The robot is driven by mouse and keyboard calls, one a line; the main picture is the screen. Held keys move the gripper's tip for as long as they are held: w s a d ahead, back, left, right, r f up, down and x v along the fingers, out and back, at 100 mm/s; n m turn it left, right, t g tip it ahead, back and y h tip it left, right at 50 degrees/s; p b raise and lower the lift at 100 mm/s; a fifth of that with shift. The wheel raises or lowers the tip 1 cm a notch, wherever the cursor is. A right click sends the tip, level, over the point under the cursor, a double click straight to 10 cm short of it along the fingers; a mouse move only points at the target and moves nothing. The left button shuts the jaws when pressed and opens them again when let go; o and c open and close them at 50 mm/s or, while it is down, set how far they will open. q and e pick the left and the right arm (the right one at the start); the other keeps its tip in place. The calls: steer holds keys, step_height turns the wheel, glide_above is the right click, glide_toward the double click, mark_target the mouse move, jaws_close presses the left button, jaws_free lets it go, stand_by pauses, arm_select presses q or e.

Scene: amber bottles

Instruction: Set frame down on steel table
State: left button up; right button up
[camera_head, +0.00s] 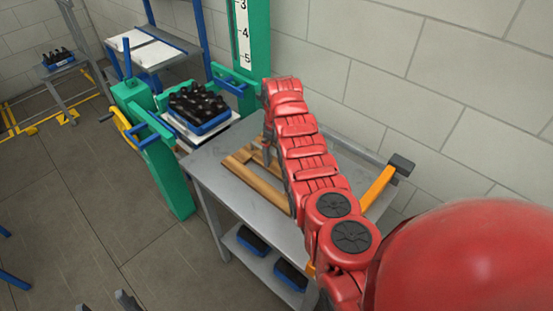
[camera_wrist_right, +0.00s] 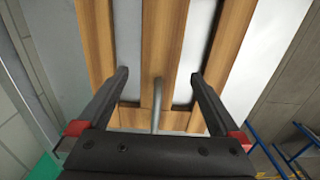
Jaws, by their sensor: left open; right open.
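The wooden frame (camera_head: 262,188) lies flat on the grey steel table (camera_head: 213,182), partly hidden by my right arm. In the right wrist view, the frame's slats (camera_wrist_right: 162,45) run away from the gripper, with a thin metal post (camera_wrist_right: 157,105) in the middle. My right gripper (camera_wrist_right: 160,76) is open over the frame, one finger on each side of the middle slat and post. It holds nothing. In the head view, my right gripper (camera_head: 267,150) is mostly hidden by the arm. My left gripper (camera_head: 105,305) shows only its fingertips at the bottom edge, open and away from the table.
A green press (camera_head: 168,175) with a blue crate of dark bottles (camera_head: 199,108) stands beside the table's far left end. An orange bar (camera_head: 377,188) with a dark end is at the table's right side. Blue crates (camera_head: 252,240) sit on the lower shelf. A wall runs behind.

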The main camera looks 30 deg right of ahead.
mark_target(277, 166)
step_height(277, 166, up, 7)
steer(key=b, duration=0.2)
steer(key=shift+r, duration=0.2)
